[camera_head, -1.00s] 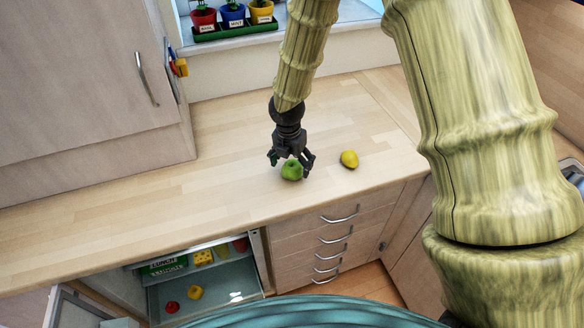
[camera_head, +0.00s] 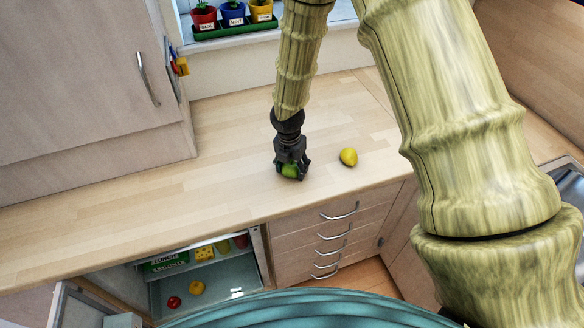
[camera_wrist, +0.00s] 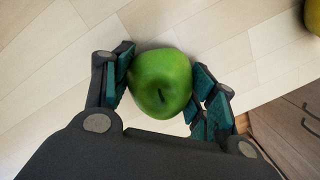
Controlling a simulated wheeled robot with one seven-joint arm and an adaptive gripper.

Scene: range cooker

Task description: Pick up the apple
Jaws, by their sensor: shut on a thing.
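The green apple (camera_head: 290,171) is at the wooden counter (camera_head: 215,185), near its front edge. My gripper (camera_head: 291,173) is over it from above, with its fingers closed around its sides. In the wrist view the apple (camera_wrist: 162,82) sits between the teal finger pads of my gripper (camera_wrist: 160,88), with its stem hollow facing the camera. The fingers hide part of the apple in the head view. I cannot tell whether the apple touches the counter or is slightly above it.
A yellow fruit (camera_head: 348,157) lies on the counter to the right of the apple. Drawers (camera_head: 335,235) and an open lit fridge (camera_head: 205,285) with food are below the front edge. Potted herbs (camera_head: 233,18) stand at the window. The counter to the left is clear.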

